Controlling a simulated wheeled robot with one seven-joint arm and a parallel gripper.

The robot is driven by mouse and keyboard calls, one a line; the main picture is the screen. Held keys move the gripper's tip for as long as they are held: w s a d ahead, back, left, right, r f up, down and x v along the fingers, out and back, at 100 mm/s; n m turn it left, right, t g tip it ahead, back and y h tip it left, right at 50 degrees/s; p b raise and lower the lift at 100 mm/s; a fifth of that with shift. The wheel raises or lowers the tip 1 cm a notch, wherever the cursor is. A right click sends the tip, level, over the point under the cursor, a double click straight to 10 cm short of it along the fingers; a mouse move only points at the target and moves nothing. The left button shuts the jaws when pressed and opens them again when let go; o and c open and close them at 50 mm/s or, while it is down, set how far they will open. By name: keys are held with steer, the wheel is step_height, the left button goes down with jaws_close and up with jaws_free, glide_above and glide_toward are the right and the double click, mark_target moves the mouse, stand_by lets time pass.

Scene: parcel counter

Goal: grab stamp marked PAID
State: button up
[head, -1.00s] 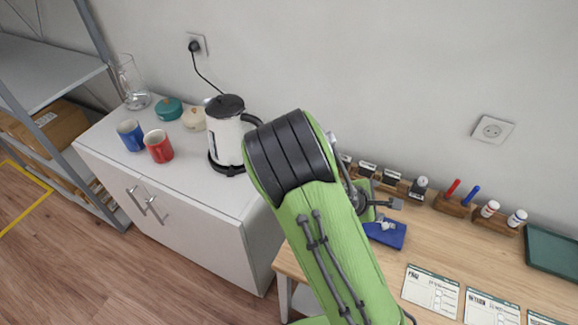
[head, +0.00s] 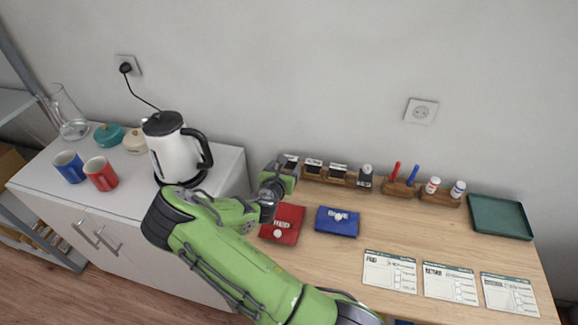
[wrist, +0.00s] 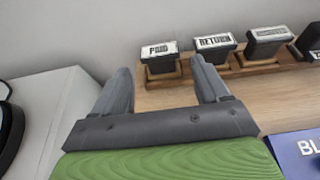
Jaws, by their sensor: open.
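The stamp marked PAID (wrist: 161,58) stands leftmost in the wooden stamp rack in the wrist view, its label facing up towards me. It also shows in the head view (head: 291,161), partly hidden behind my gripper. My gripper (wrist: 164,75) is open and empty. Its two fingers point towards the rack, with the PAID stamp showing beyond the gap between them, apart from the fingers. In the head view my gripper (head: 284,168) is at the left end of the rack.
The RETURN stamp (wrist: 215,47) stands just right of PAID, with a third stamp (wrist: 268,42) beyond it. Red (head: 282,224) and blue (head: 337,222) ink pads lie in front of the rack. A kettle (head: 174,149) stands on the cabinet to the left.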

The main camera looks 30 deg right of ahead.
mark_target(290, 159)
steer(key=b+x, duration=0.1)
steer(key=x, duration=0.4)
steer(key=shift+w+d+f, duration=0.15)
steer(key=shift+w, duration=0.05)
steer(key=shift+c, duration=0.4)
steer(key=c, duration=0.7)
steer(key=shift+c, duration=0.2)
